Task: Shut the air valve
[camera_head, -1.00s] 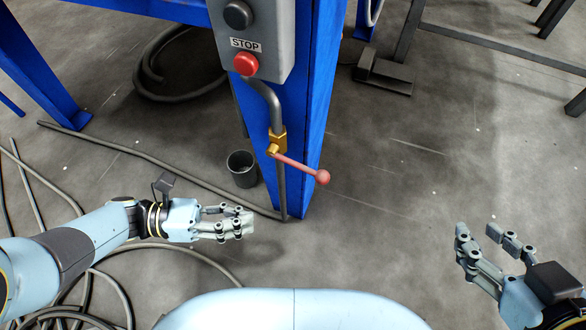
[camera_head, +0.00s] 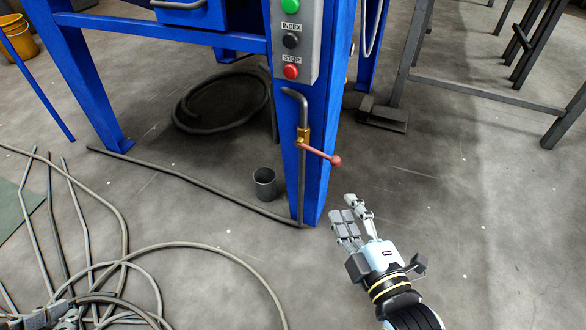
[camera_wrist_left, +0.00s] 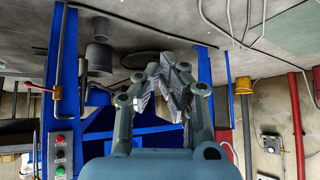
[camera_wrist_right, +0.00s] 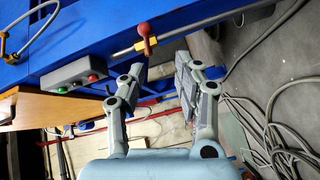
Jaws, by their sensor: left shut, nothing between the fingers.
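The air valve has a brass body (camera_head: 303,137) on a thin vertical pipe against a blue post. Its red lever (camera_head: 318,153) sticks out to the right and slightly down, across the pipe, and ends in a red ball. The ball (camera_wrist_right: 143,29) and brass body (camera_wrist_right: 140,45) also show in the right wrist view. The lever (camera_wrist_left: 36,88) is at the left of the left wrist view. My right gripper (camera_head: 347,204) is open and empty, below the ball and apart from it. My left gripper (camera_head: 48,316) is shut and empty, partly cut off at the bottom left.
A control box (camera_head: 293,45) with green, black and red buttons sits above the valve on the blue post (camera_head: 318,185). A dark cup (camera_head: 265,183) stands on the floor left of the pipe. Hoses (camera_head: 125,245) cover the floor at left.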

